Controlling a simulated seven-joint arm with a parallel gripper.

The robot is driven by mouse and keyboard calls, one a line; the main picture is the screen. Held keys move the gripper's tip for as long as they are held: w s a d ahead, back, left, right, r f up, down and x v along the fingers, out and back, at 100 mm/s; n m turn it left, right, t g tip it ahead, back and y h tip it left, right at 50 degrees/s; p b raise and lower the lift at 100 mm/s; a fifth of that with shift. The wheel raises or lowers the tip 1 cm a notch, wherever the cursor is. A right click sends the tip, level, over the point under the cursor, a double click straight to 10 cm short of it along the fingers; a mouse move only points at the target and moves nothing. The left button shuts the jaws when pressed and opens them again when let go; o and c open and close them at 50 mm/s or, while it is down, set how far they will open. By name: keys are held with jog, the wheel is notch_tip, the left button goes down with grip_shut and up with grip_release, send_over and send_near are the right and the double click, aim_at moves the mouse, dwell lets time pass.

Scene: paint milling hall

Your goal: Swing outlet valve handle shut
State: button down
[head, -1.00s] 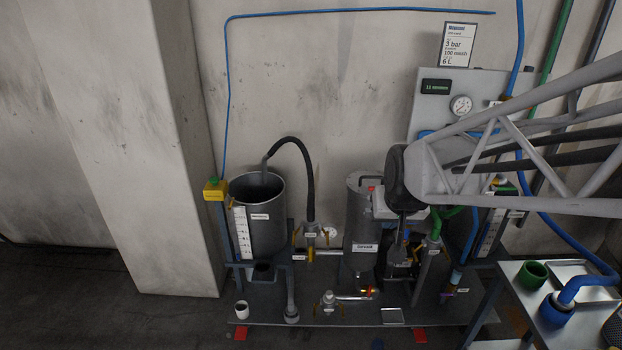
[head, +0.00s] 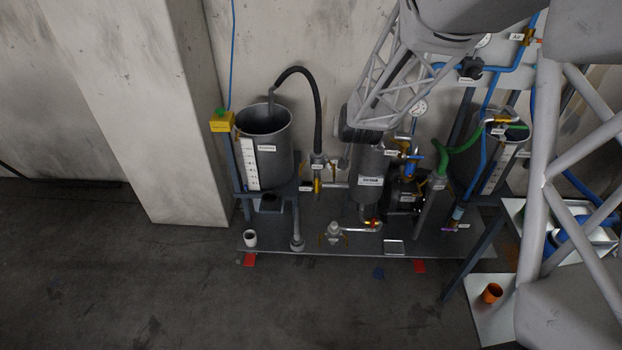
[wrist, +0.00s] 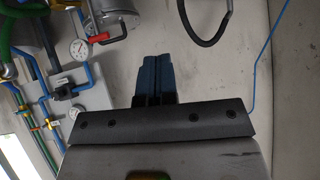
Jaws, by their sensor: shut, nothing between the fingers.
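Several small valves sit on the pipework of the skid, and their labels are too small to read, so I cannot tell which is the outlet valve. Another yellow-handled valve (head: 317,186) is below the black hose, right of the open grey tank (head: 264,147). A red handle (wrist: 103,38) shows on a silver vessel in the wrist view. My gripper (wrist: 153,58) is shut and empty, with bare wall behind its fingers. In the head view, my arm covers the area above the grey cylinder.
The skid's base plate (head: 300,242) has open floor in front. A black hose (head: 318,100) arches from the tank. A pressure gauge (wrist: 78,47), a green hose (head: 462,142) and a second tank (head: 500,160) are to the right. A side shelf holds an orange cup (head: 491,293).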

jog(key=w+a+f+t, duration=0.2)
jog(key=w+a+f, duration=0.3)
jog(key=w+f, duration=0.45)
jog(key=w+a+f+t+h, duration=0.1)
jog(key=a+f+t, duration=0.1)
jog(key=f, duration=0.8)
jog(key=w+a+f+t, duration=0.1)
jog(key=a+f+t, duration=0.15)
jog(key=f, duration=0.75)
jog(key=t, duration=0.1)
send_near(317, 187)
jog(key=a+r, duration=0.2)
jog(key=a, duration=0.1)
jog(key=shift+w+f, duration=0.15)
jog(key=shift+w, duration=0.25)
jog(key=shift+w, duration=0.15)
jog(key=w, duration=0.8)
jog(key=shift+w, duration=0.35)
jog(key=shift+d, duration=0.2)
